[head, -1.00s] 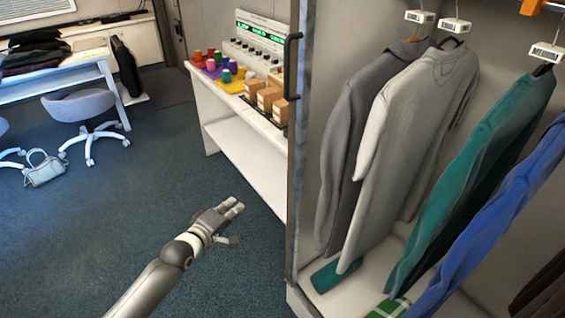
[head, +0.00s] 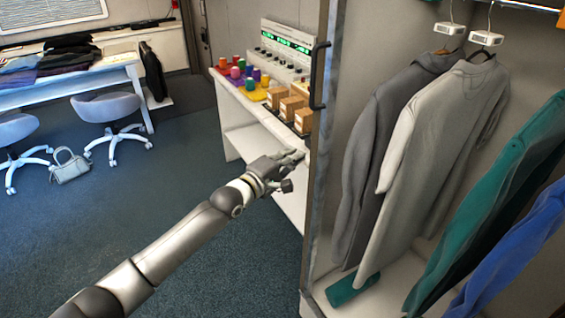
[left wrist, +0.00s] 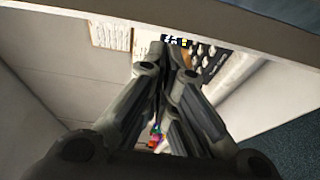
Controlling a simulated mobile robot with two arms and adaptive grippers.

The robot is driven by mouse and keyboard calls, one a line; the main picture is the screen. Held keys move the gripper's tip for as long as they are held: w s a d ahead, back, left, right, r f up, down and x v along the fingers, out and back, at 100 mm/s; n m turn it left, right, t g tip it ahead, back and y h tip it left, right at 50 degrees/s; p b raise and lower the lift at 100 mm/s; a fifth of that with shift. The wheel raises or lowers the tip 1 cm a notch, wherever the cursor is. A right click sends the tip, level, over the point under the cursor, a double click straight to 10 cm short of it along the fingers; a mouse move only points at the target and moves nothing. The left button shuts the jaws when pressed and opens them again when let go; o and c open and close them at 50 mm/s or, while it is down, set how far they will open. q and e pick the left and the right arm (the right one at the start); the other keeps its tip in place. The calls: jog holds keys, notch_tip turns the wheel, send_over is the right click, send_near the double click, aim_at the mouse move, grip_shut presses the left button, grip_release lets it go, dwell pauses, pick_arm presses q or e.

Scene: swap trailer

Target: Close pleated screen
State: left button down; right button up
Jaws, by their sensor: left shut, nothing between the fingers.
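A narrow grey upright edge (head: 318,180) with a black bar handle (head: 319,76) stands at the left side of the open clothes bay. It may be the gathered pleated screen, but no pleats can be made out. The bay's front is uncovered and its clothes show. My left gripper (head: 291,164) is shut and empty, below and left of the handle, close to the upright edge in the picture. I cannot tell whether it touches. Its shut fingers (left wrist: 165,70) also fill the middle of the left wrist view. My right gripper is not in view.
A white counter (head: 238,143) with spools, small boxes (head: 291,105) and a control panel (head: 285,45) stands behind my left gripper. Grey and green garments (head: 440,140) hang in the bay. A chair (head: 107,107) and handbag (head: 70,166) are at left. The carpet is clear between.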

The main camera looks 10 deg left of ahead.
pick_arm(q)
jog(key=s+d+p, duration=0.1)
jog(key=d+p, duration=0.1)
jog(key=d, duration=0.1)
jog(key=shift+s+d+p, duration=0.15)
jog(key=shift+s+p, duration=0.15)
jog(key=shift+s, duration=0.1)
jog(key=shift+s+f, duration=0.1)
